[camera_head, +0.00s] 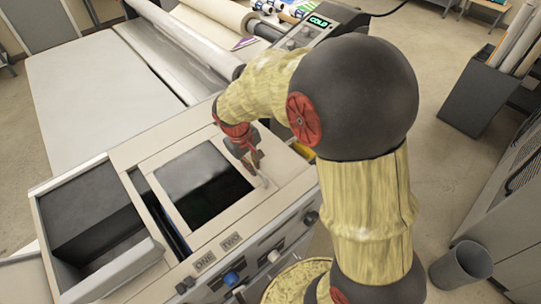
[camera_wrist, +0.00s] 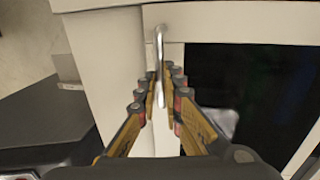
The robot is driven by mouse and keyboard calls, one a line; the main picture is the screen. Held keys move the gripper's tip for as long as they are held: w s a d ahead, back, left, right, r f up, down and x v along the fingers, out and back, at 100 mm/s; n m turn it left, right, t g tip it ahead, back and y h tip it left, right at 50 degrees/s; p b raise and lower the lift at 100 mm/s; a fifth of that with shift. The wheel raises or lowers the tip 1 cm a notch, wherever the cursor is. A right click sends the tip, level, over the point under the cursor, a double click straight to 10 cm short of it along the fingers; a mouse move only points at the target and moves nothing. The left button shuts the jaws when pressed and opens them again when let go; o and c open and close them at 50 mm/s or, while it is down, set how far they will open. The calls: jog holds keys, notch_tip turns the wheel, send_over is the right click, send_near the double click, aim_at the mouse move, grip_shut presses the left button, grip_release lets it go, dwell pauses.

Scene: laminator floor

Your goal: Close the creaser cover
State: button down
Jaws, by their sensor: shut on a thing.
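The creaser cover (camera_head: 150,166) is a beige frame around a dark window (camera_head: 203,186), on top of the beige machine in the head view. A dark gap shows along its left side; I cannot tell how far open it stands. Its thin metal handle (camera_wrist: 159,42) shows at top centre in the wrist view, beside the dark window. My gripper (camera_head: 259,172) is over the cover's right side in the head view. In the wrist view my gripper (camera_wrist: 158,78) has its two fingers on either side of the handle, shut on it. The exact contact is partly hidden.
An open dark bin (camera_head: 95,215) lies left of the cover. Knobs and a blue button (camera_head: 231,278) line the front panel. Rollers and a display (camera_head: 319,21) stand behind. A grey waste bin (camera_head: 461,265) and a box of rolls (camera_head: 482,95) stand right on clear floor.

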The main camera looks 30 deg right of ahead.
aim_at(243, 185)
jog(key=shift+s+a, duration=0.15)
jog(key=shift+a, duration=0.95)
jog(key=shift+s+a, duration=0.1)
jog(key=shift+a, duration=1)
jog(key=c, duration=2)
grip_release()
jog(key=shift+a, duration=0.25)
jog(key=shift+o, duration=0.4)
jog(key=shift+d, duration=0.1)
notch_tip(243, 185, up, 12)
jog(key=a, duration=0.2)
jog(key=shift+s+a, duration=0.15)
jog(key=shift+s, duration=0.05)
jog(key=shift+f, duration=0.1)
